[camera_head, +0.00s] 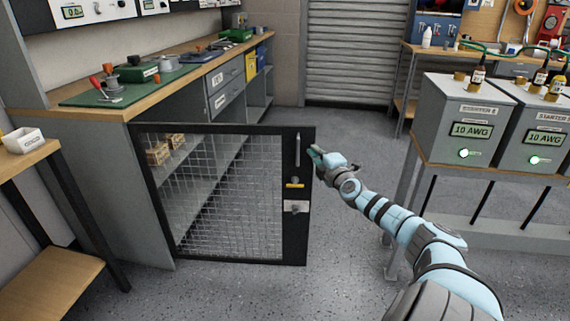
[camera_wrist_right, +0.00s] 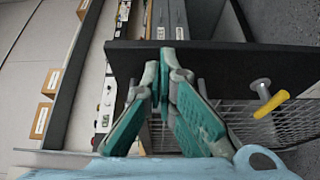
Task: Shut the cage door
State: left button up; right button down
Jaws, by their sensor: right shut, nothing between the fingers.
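The cage door (camera_head: 298,225) has a black frame with wire mesh and stands swung out from the near end of the cabinet under the long bench. My right gripper (camera_head: 315,154) is shut and empty at the upper part of the door's free edge. In the right wrist view my fingertips (camera_wrist_right: 165,60) are together, close against the door's dark frame (camera_wrist_right: 215,58); I cannot tell if they touch. A handle with a yellow end (camera_wrist_right: 271,103) shows there beside the mesh. My left gripper is out of view.
Small boxes (camera_head: 157,153) sit on the shelf behind the mesh. Grey starter cabinets (camera_head: 466,125) on a stand are to the right of my right arm. A small wooden table (camera_head: 50,285) stands at the left. The floor between is clear.

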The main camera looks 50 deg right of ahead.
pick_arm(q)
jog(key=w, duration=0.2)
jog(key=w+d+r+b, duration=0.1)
